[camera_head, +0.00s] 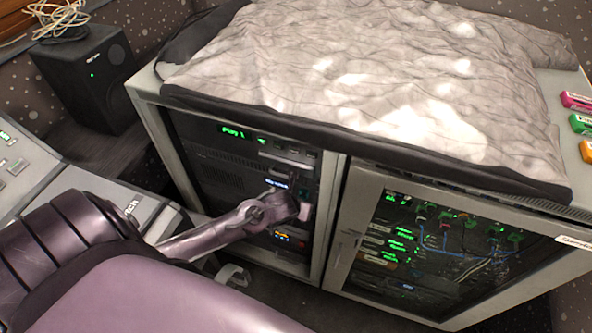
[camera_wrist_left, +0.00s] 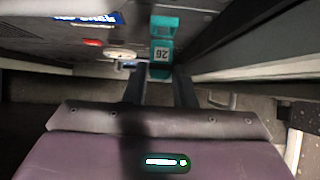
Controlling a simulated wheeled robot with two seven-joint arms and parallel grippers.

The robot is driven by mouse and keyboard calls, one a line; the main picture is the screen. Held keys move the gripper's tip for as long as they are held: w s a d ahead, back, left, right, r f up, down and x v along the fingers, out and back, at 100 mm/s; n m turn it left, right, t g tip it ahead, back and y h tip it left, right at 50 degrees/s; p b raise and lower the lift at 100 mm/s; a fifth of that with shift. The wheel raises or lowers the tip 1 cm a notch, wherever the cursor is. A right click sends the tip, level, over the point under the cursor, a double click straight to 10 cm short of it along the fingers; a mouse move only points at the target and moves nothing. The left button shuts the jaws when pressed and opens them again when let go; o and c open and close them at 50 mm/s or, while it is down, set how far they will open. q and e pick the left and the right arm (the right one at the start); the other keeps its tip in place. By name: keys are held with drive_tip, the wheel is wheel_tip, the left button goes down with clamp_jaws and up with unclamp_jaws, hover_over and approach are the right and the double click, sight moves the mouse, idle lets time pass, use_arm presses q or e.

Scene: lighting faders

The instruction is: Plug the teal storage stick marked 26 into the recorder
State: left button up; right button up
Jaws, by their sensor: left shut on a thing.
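The teal stick marked 26 (camera_wrist_left: 160,54) is between the fingertips of my left gripper (camera_wrist_left: 160,80) in the left wrist view. The gripper is shut on it, and the number appears upside down there. The stick reaches up the picture, against the dark front of the rack equipment. I cannot tell whether its end touches a socket. In the head view my left gripper (camera_head: 300,208) is at the right side of the open left rack bay, in front of a unit with a small blue display (camera_head: 277,183). I cannot tell for certain which unit is the recorder. My right gripper is not in view.
A rack cabinet (camera_head: 333,215) has a glazed right door (camera_head: 345,235) beside the left bay. A grey cloth (camera_head: 380,75) covers its top. Pink (camera_head: 577,101), green (camera_head: 581,124) and orange (camera_head: 587,151) sticks lie at the right. A black speaker (camera_head: 85,75) stands at the left.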

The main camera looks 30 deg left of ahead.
use_arm(q)
drive_tip(key=shift+w+a+r, duration=0.1)
drive_tip(key=shift+w+a, duration=0.05)
drive_tip(key=shift+w, duration=0.25)
idle(0.9)
drive_tip(key=o, duration=1.1)
drive_tip(key=shift+w, duration=0.1)
drive_tip(key=v, duration=0.7)
drive_tip(key=shift+s+r+p, duration=0.25)
drive_tip(key=shift+s+p, duration=0.05)
drive_tip(key=shift+p, duration=0.05)
